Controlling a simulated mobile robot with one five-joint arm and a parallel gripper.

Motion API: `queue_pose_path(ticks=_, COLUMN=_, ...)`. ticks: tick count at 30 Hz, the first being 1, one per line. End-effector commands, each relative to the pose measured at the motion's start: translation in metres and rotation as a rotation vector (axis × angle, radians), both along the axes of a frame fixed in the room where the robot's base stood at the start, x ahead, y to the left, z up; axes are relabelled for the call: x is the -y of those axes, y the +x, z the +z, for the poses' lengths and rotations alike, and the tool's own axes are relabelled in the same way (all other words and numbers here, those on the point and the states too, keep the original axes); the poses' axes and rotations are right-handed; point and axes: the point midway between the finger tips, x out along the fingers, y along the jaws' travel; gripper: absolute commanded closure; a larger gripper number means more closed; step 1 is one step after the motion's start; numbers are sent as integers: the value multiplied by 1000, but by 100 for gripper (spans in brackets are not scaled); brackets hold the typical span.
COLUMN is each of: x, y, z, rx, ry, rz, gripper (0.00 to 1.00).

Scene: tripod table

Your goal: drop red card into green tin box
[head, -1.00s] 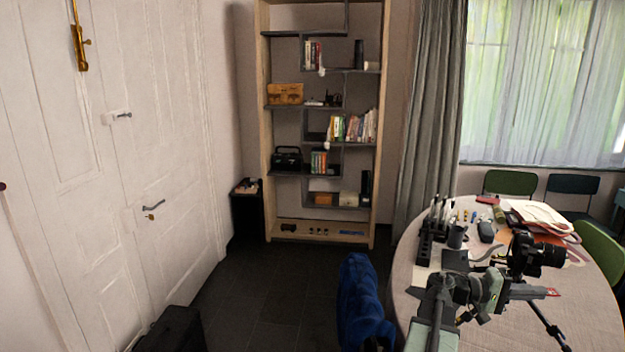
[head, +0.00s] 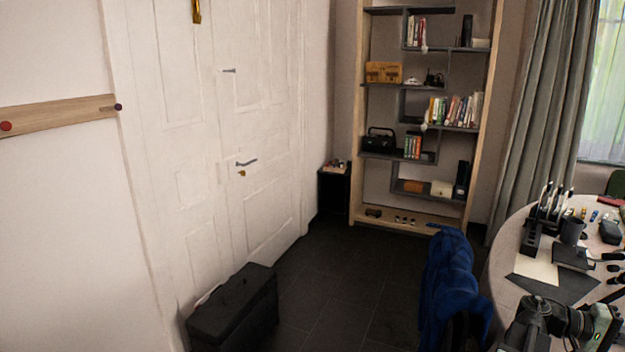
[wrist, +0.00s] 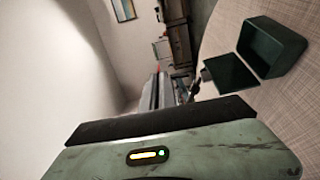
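In the wrist view, my gripper (wrist: 158,98) points away from the camera, and its fingers look closed together. A thin red edge, the red card (wrist: 157,69), shows between the fingers, seen almost edge-on. The green tin box (wrist: 271,47) is at the upper right of the wrist view, on the tabletop (wrist: 290,105). It is open, and its dark green lid (wrist: 229,73) lies beside it. The gripper is left of the box in this view and apart from it. In the head view, only part of my arm shows at the bottom right; the fingers, card and box are out of frame.
The round table (head: 507,290) at the right carries a black holder with upright tools (head: 547,215), a dark mug (head: 571,231) and other small things. A chair with a blue cloth (head: 449,280) stands beside it. A black case (head: 236,308) stands by the white door. Dark floor is clear between.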

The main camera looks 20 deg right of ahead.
Motion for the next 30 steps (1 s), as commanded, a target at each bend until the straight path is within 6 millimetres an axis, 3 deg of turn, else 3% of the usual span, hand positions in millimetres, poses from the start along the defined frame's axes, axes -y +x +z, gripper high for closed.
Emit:
queue_pose_path(ticks=11, x=0, y=-1, z=-53, rx=0, ry=0, rz=-1, gripper=100)
queue_pose_path(ticks=21, x=0, y=-1, z=-55, rx=0, ry=0, rz=-1, gripper=100)
queue_pose_path(ticks=24, x=0, y=-1, z=-55, rx=0, ry=0, rz=-1, gripper=72)
queue_pose_path(ticks=30, x=0, y=-1, z=-55, rx=0, ry=0, rz=-2, gripper=72)
